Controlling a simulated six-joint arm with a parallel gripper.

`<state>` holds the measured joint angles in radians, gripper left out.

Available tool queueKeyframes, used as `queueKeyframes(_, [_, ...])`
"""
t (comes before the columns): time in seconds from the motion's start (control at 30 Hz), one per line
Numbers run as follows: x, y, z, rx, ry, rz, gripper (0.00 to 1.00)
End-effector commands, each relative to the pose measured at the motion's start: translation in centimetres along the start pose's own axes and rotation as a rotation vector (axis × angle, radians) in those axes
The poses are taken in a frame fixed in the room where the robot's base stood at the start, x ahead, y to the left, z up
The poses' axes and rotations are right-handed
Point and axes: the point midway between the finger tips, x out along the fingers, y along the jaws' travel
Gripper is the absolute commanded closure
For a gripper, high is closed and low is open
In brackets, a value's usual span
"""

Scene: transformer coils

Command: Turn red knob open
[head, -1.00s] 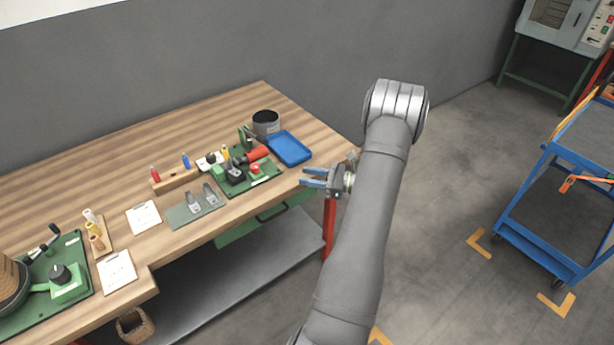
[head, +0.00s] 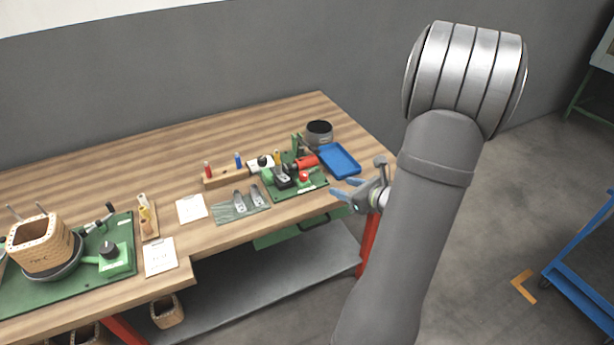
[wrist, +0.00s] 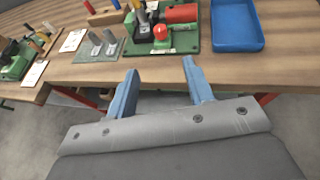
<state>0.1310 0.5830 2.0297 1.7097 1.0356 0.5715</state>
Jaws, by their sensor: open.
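A small red knob (wrist: 160,31) sits on a green board (wrist: 150,49) near the front edge of the bench. In the head view the red knob (head: 304,177) is small, beside a larger red cylinder (head: 306,162) on the same board. My gripper (head: 340,188) has blue fingers and is in front of the bench's edge, to the right of the board. In the wrist view my gripper (wrist: 157,82) is open with nothing between its fingers. The knob lies beyond the fingertips, apart from them.
A blue tray (head: 340,160) is right of the board, with a dark round pot (head: 318,133) behind it. A wooden block (head: 226,176) with red and blue pegs and a mat (head: 240,206) with metal parts lie left. The floor right of the bench is clear near me.

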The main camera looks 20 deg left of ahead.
Motion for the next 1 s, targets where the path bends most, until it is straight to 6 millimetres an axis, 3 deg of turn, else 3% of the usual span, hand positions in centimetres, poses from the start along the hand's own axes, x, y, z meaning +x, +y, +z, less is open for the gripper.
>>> queueKeyframes(0.27, [2.9, 0.2, 0.0, 0.000, 0.005, 0.002, 0.52])
queueKeyframes(0.7, [12.3, 0.2, -0.1, 0.000, 0.004, 0.003, 0.52])
queueKeyframes(1.0, [16.6, 0.1, 0.0, 0.000, 0.003, -0.001, 0.52])
